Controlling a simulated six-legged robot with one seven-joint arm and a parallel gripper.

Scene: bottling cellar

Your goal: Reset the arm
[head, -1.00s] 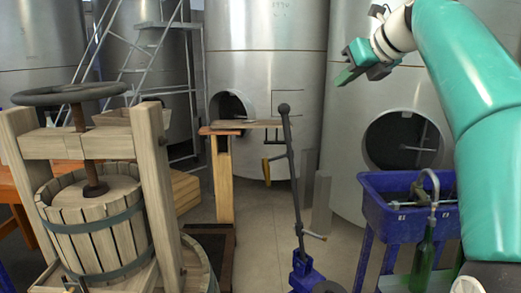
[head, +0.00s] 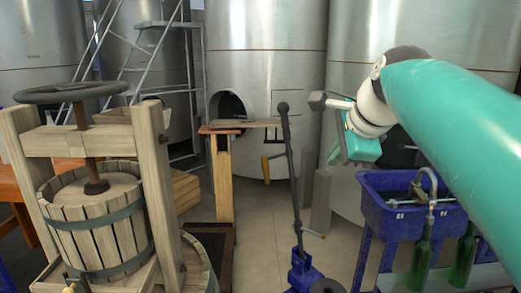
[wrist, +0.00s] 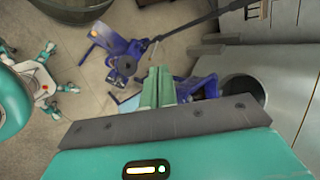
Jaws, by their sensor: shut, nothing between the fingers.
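My teal gripper (head: 335,153) hangs in the air in the head view, left of the tank's round opening and above the left end of the blue trough. Its fingers point down and it holds nothing. In the wrist view the two green fingers (wrist: 158,84) lie side by side, shut, pointing at the floor area by the blue floor machine. My teal arm reaches in from the right edge of the head view.
A blue trough (head: 388,222) with green bottles (head: 421,262) stands below my arm. A blue machine with a long dark lever (head: 291,160) stands left of my gripper. A wooden press (head: 150,170) fills the left. Steel tanks (head: 268,70) stand behind. Some floor is bare between them.

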